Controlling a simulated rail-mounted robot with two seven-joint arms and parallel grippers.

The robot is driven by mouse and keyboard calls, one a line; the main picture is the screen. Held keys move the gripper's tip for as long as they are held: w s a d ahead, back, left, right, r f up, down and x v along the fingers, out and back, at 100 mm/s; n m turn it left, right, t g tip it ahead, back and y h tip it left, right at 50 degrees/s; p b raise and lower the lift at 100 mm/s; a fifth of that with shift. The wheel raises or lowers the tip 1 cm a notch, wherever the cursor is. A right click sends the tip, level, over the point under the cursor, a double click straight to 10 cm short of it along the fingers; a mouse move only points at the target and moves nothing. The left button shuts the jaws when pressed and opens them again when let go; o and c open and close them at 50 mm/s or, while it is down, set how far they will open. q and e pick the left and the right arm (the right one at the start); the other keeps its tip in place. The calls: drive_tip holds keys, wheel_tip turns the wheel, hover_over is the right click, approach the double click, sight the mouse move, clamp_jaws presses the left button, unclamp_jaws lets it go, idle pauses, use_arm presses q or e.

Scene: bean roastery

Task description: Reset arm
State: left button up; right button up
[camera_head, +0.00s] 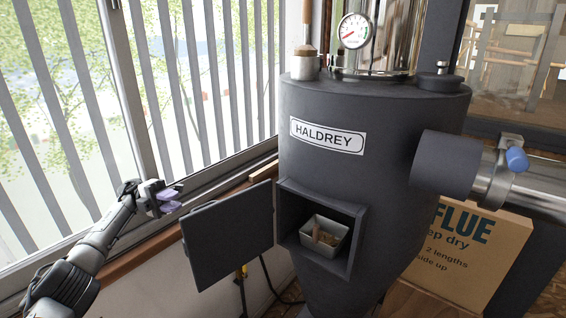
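My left gripper (172,196) is at the left, in front of the window sill and apart from everything. Its two pale purple fingers show small, with what looks like a gap between them. My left arm (95,245) comes up from the lower left corner. The gripper is left of a dark open door (228,236) on the dark grey HALDREY machine (330,180). My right gripper is not in view.
The machine's square opening holds a small grey tray (312,249) with brown pieces in it. A pipe with a blue-handled clamp (516,160) leaves to the right. A cardboard box (468,250) stands behind. Slatted windows (190,90) line the left.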

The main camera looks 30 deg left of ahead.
use_arm(q)
drive_tip(key=w+d+f+n+t+y+b, duration=0.2)
drive_tip(key=w+d+f+n+t+y, duration=0.2)
drive_tip(key=w+d+f+n+t, duration=0.6)
drive_tip(key=w+d+f+n+t+y+b, duration=0.25)
drive_tip(key=d+f+n+t+y, duration=0.35)
drive_tip(key=f, duration=0.9)
drive_tip(key=s+d+f+n+g+y+p, duration=0.3)
drive_tip(key=s+d+f+n+g+y, duration=0.35)
drive_tip(key=s+d+f+n, duration=0.75)
drive_tip(key=s+d+r+n+g+y+p, duration=0.1)
drive_tip(key=s+d+g, duration=0.15)
drive_tip(key=s, duration=0.65)
drive_tip(key=s+d+r+g+y, duration=0.1)
drive_tip(key=s+d+g, duration=0.15)
drive_tip(key=s, duration=0.65)
drive_tip(key=s+d+r+n+g+y+p, duration=0.15)
drive_tip(key=s+g, duration=0.25)
drive_tip(key=s, duration=0.5)
wheel_tip(320, 180, up, 27)
drive_tip(key=p, duration=2.5)
drive_tip(key=shift+s+m+h+p, duration=0.25)
drive_tip(key=shift+m+h+p, duration=0.05)
drive_tip(key=shift+m, duration=0.15)
